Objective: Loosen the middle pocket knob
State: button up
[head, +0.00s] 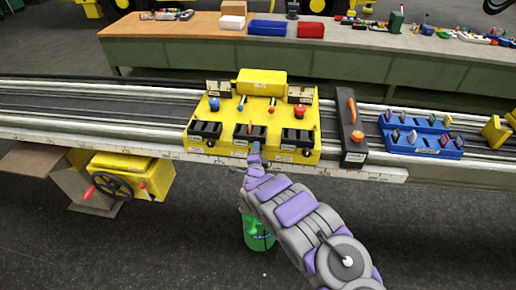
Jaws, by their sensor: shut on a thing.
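A yellow fixture (227,118) sits on the rail bench and carries three black pockets along its front. The middle pocket (250,132) is directly ahead of my gripper. My gripper (254,148) reaches up from the lower right to the front edge just below that pocket. It is shut on the middle pocket knob, which the fingers hide. Whether the knob has turned cannot be seen.
A black block with an orange handle (351,130) and blue racks (425,140) stand on the rails to the right. A yellow box with a handwheel (118,186) hangs below left. A green container (258,232) is on the floor beside my arm. A workbench (350,42) stands behind.

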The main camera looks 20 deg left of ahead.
jog(key=n, duration=0.1)
jog(key=n+p, duration=0.1)
jog(key=n, duration=0.3)
jog(key=shift+s+a+f+h+p, duration=0.3)
jog(key=shift+h+p, duration=0.05)
jog(key=shift+h, duration=0.05)
jog(key=n+h, duration=0.1)
jog(key=n, duration=0.3)
jog(key=shift+f+n+p, duration=0.15)
jog(key=shift+n+p, duration=0.2)
jog(key=shift+n, duration=0.05)
jog(key=n, duration=0.5)
jog(key=n+t+h, duration=0.1)
jog(key=n, duration=0.4)
jog(key=shift+w+r, duration=0.1)
jog(key=shift+r, duration=0.1)
jog(key=shift+a+r+n+t, duration=0.1)
jog(key=shift+r+n+t, duration=0.05)
jog(key=shift+n+t, duration=0.15)
jog(key=o, duration=1.1)
jog(key=shift+w+a+f, duration=0.1)
jog(key=shift+a+f, duration=0.1)
jog(key=shift+c, duration=0.2)
jog(key=shift+d, duration=0.1)
